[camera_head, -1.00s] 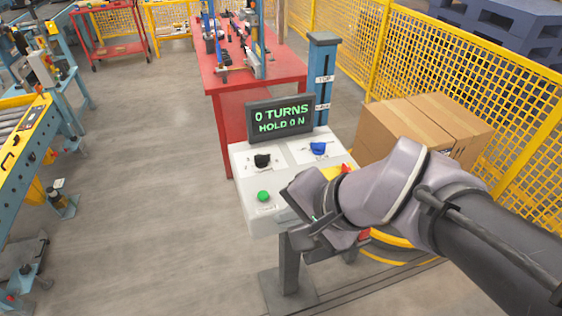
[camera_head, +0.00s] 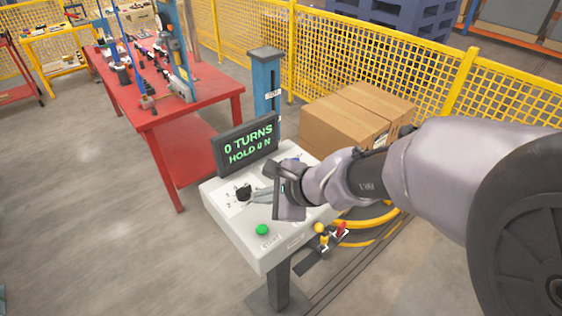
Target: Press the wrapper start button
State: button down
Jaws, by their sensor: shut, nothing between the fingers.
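The green start button (camera_head: 262,230) sits on the front left of the white wrapper control panel (camera_head: 232,222), with a "START" label beside it. A black knob (camera_head: 243,193) is on the panel behind the button. A blue knob (camera_head: 296,157) is mostly hidden behind my arm. The display (camera_head: 247,146) reads "0 TURNS HOLD 0 N". My gripper (camera_head: 256,196) is shut and empty, over the panel just right of the black knob, behind and apart from the green button. I cannot tell whether its tip touches the black knob.
A red workbench (camera_head: 168,115) with tools stands behind left. Cardboard boxes (camera_head: 352,118) and a yellow mesh fence (camera_head: 380,65) are behind right. A yellow knob and red handle (camera_head: 342,229) are at the panel's right. The floor at left is clear.

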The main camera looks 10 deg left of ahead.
aim_at(265, 231)
notch_tip(265, 231, down, 9)
jog(key=b, duration=0.8)
dwell(1.6)
jog(key=shift+f+b, duration=0.35)
jog(key=shift+b, duration=0.15)
